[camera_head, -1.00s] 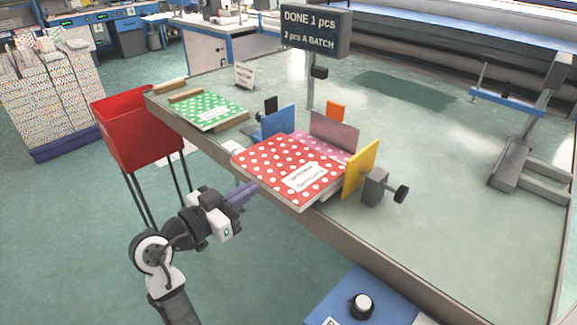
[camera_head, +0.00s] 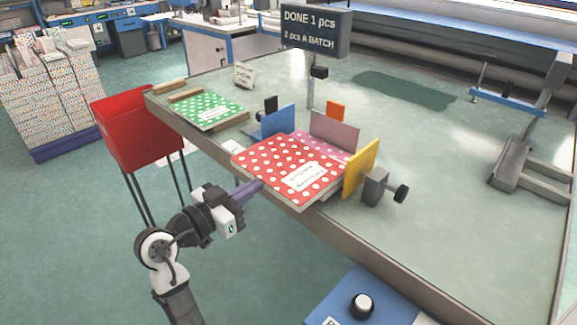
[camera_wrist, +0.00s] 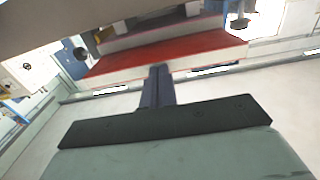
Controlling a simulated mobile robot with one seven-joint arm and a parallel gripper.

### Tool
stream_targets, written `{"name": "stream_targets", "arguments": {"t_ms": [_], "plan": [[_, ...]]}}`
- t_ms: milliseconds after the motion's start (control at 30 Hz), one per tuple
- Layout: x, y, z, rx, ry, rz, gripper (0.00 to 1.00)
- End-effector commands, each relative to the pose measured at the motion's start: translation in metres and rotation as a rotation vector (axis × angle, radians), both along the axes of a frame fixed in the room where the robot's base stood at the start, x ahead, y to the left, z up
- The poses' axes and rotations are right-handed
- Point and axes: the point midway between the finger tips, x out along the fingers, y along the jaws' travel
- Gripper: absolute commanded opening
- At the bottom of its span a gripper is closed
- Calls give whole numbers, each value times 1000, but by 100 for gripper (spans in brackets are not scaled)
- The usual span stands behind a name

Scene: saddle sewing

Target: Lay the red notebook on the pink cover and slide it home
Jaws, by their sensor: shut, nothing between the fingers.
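The red notebook (camera_head: 275,168) with white dots and a white label lies flat between a blue plate (camera_head: 279,121) and a yellow plate (camera_head: 361,168). Its near side reaches the table's front edge. The pink cover (camera_head: 329,147) shows only as a dotted strip behind it, in front of a mauve plate (camera_head: 334,130); the rest is hidden. My gripper (camera_head: 257,186) is shut and empty, its purple fingertips at the notebook's near edge. In the wrist view the fingers (camera_wrist: 159,70) point at the red notebook (camera_wrist: 170,52); I cannot tell whether they touch it.
A green dotted notebook (camera_head: 207,111) lies between wooden strips at the table's left end. A red bin (camera_head: 138,128) on legs stands left of the table. A sign (camera_head: 315,30) reads "DONE 1 pcs, 2 pcs A BATCH". A blue box with a knob (camera_head: 362,306) is at the front.

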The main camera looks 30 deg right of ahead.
Motion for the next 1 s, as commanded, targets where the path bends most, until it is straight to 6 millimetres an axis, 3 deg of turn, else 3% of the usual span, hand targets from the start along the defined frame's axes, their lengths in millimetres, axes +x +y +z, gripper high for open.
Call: {"name": "stream_targets", "arguments": {"t_ms": [1000], "plan": [[8, -25, 0, -1, 0, -2, 0]]}}
